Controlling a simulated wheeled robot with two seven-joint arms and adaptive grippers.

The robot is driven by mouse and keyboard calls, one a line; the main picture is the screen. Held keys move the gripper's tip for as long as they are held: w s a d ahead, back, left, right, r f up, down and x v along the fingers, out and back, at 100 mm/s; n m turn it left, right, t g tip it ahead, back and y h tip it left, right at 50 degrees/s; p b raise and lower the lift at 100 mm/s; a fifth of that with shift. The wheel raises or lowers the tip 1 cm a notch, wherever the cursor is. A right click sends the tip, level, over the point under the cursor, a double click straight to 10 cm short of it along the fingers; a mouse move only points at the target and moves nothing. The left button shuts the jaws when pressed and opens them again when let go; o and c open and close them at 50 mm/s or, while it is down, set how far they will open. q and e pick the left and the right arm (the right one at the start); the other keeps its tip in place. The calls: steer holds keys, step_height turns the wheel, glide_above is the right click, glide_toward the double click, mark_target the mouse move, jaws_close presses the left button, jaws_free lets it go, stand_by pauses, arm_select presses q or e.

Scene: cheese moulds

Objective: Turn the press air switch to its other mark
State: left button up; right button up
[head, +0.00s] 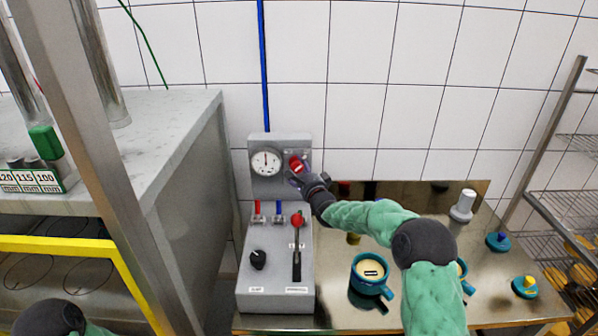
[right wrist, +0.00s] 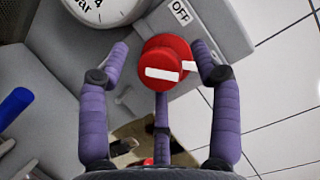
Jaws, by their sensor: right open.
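The press air switch is a red round knob (head: 298,164) with white marks, on the grey panel (head: 266,188) right of the gauge. In the right wrist view the red knob (right wrist: 165,62) stands between my fingers, with an OFF label (right wrist: 181,11) above and to its right. The white bar on its face lies nearly level in that picture; a second white strip points right. My right gripper (head: 303,176) is open, its fingers (right wrist: 160,52) spread on both sides of the knob, a third below; contact cannot be told. The other mark is hidden. My left gripper is out of view.
The gauge (head: 266,162) sits left of the knob. Below, a grey control box (head: 277,270) carries a red-topped lever (head: 297,222) and a black knob (head: 258,259). Teal moulds (head: 370,275) stand on the metal table to the right. A steel rack frame (head: 115,160) stands at left.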

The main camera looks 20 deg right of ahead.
steer(key=c, duration=1.1)
